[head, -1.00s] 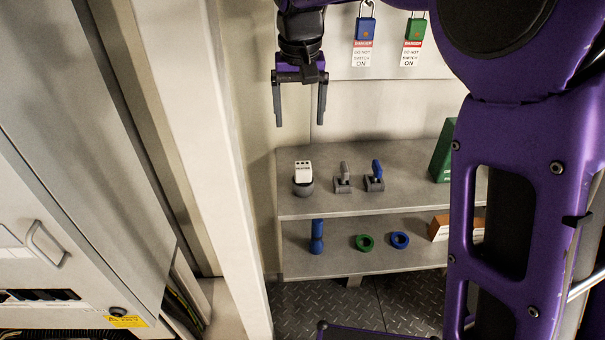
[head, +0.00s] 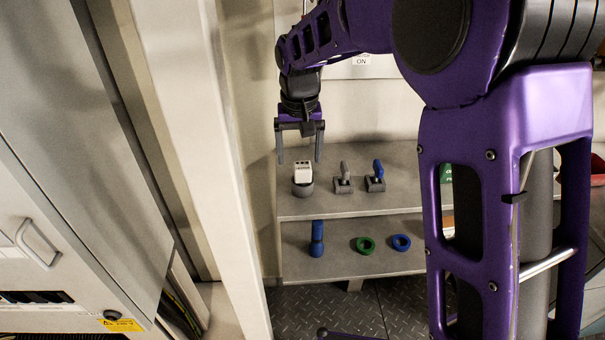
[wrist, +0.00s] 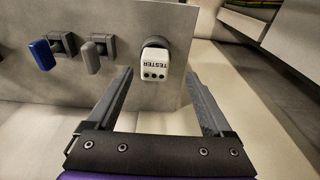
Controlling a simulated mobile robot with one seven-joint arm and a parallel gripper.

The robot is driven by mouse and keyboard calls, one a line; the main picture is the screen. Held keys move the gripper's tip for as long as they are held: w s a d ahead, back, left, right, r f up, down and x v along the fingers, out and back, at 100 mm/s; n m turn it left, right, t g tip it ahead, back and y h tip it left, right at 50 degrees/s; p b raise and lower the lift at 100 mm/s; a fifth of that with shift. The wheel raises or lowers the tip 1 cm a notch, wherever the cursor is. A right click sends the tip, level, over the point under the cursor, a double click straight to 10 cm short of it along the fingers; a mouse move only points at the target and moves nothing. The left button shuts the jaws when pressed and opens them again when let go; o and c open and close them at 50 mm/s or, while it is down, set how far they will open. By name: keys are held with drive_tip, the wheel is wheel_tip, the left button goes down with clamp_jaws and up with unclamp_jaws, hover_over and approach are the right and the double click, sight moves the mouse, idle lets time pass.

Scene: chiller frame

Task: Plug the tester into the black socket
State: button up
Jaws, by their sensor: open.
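The tester (head: 302,172) is a white block on a dark round base, standing on the upper shelf at its left end. In the wrist view the tester (wrist: 156,64) shows the word TESTER and several dark dots, and it lies ahead between my two fingers. My gripper (head: 299,160) is open and empty, pointing down just above and around the tester's top in the head view. I cannot tell whether a finger touches it. My gripper also shows in the wrist view (wrist: 160,85), its fingers apart. I cannot make out a black socket.
Grey and blue handled switches (head: 343,178) (head: 375,177) stand right of the tester. The lower shelf (head: 335,265) holds a blue torch-like object (head: 316,239), a green ring (head: 364,245) and a blue ring (head: 400,242).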

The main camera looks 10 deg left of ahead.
sight(302, 166)
drive_tip(key=f, duration=0.3)
drive_tip(key=w+f+b, duration=0.1)
drive_tip(key=f, duration=0.1)
drive_tip(key=shift+d+f, duration=0.1)
drive_tip(key=shift+d, duration=0.15)
drive_tip(key=c, duration=1.3)
wheel_tip(302, 166, up, 10)
drive_tip(key=shift+r+p, duration=0.1)
drive_tip(key=shift+p, duration=0.85)
drive_tip(key=shift+c, duration=0.2)
